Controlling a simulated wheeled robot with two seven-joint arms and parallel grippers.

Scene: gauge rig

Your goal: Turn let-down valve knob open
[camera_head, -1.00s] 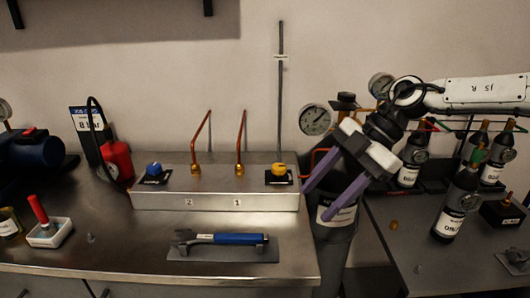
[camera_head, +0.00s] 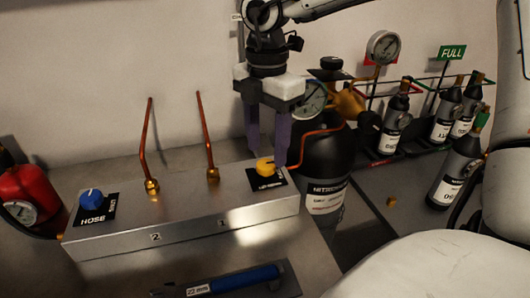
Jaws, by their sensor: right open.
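A metal manifold box (camera_head: 190,225) bears a yellow knob (camera_head: 265,166) at its right end and a blue knob (camera_head: 91,198) at its left end. The blue knob's plate reads HOSE and a second word; the yellow knob's plate is too small to read. My right gripper (camera_head: 267,151) points down at the yellow knob, its purple fingers open and apart. The fingertips are close to the knob, one on each side in the picture; I cannot tell whether they touch it. My left gripper is not in view.
Two copper tubes (camera_head: 207,135) rise from the box left of my gripper. A black nitrogen cylinder (camera_head: 325,170) with a gauge (camera_head: 312,98) stands close on the right. A blue-handled wrench (camera_head: 230,281) lies in front. Several dark bottles (camera_head: 396,118) stand farther right.

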